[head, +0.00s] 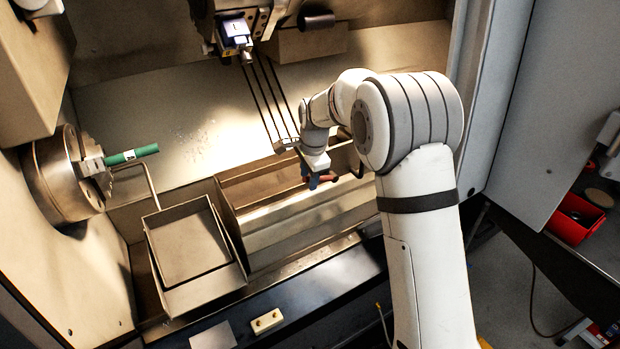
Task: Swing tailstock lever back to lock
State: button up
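My gripper (314,181) points down over the front wall of the trough inside the lathe, near the middle of the picture. A dark thin bar (301,160) and a small reddish-brown piece (328,178) show right at the gripper. They may be parts of the tailstock lever, but I cannot tell for sure. The fingers are too small and covered to tell whether they are shut on it. My arm hides much of the area to the right, where a dark curved piece (358,170) shows partly.
The chuck (70,173) on the left holds a green bar (131,155). A tool turret (237,35) hangs at the top. A grey tray (187,246) stands in front of the chuck. The open door (562,110) is at right, with a red bin (574,222) beyond it.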

jog(key=shift+w+f, duration=0.15)
jog(key=shift+f, duration=0.65)
jog(key=shift+c, duration=0.6)
grip_shut()
